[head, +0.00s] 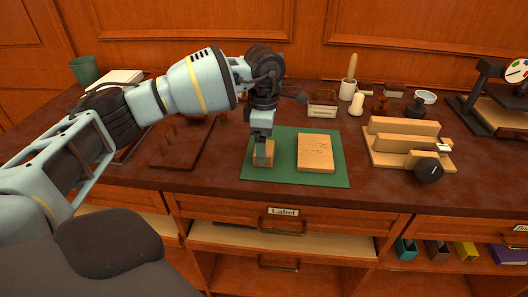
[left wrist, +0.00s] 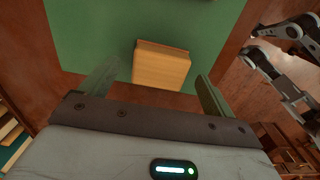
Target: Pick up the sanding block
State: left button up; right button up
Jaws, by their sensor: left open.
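The sanding block, a small tan wooden block (head: 270,158), lies on the green mat (head: 335,178), left of a larger flat wooden piece. It also shows in the left wrist view (left wrist: 162,65), with a darker band along its far edge. My left gripper (head: 262,152) points down over the block and partly hides it in the head view. In the left wrist view my left gripper (left wrist: 155,82) is open, its two fingers apart with the block ahead between them. Neither finger is seen pressing the block. My right gripper is not seen in the head view.
The larger wooden piece (head: 315,153) lies on the mat. A wooden jig with a black knob (head: 429,170) stands to the right, a dark wooden rack (head: 180,148) to the left. Behind are a label holder (head: 322,111) and a white pot with a wooden handle (head: 348,88).

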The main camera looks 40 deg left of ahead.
pick_arm(q)
jog(key=shift+f, duration=1.1)
jog(key=c, duration=1.1)
jog(key=shift+r, duration=0.15)
jog(key=shift+r, duration=0.7)
jog(key=shift+s+d+r, duration=0.1)
jog(key=shift+r, duration=0.4)
jog(key=shift+s+d+r, duration=0.1)
jog(key=shift+r, duration=0.35)
jog(key=s+d, duration=0.3)
jog(key=s, duration=0.1)
jog(key=s+d+r, duration=0.1)
jog(key=s+d, duration=0.2)
jog(key=s, duration=0.1)
jog(key=s+d, duration=0.3)
jog(key=s, duration=0.1)
jog(key=shift+s+d+r+b, duration=0.15)
jog(key=shift+s+r+b, duration=0.05)
jog(key=shift+b, duration=0.15)
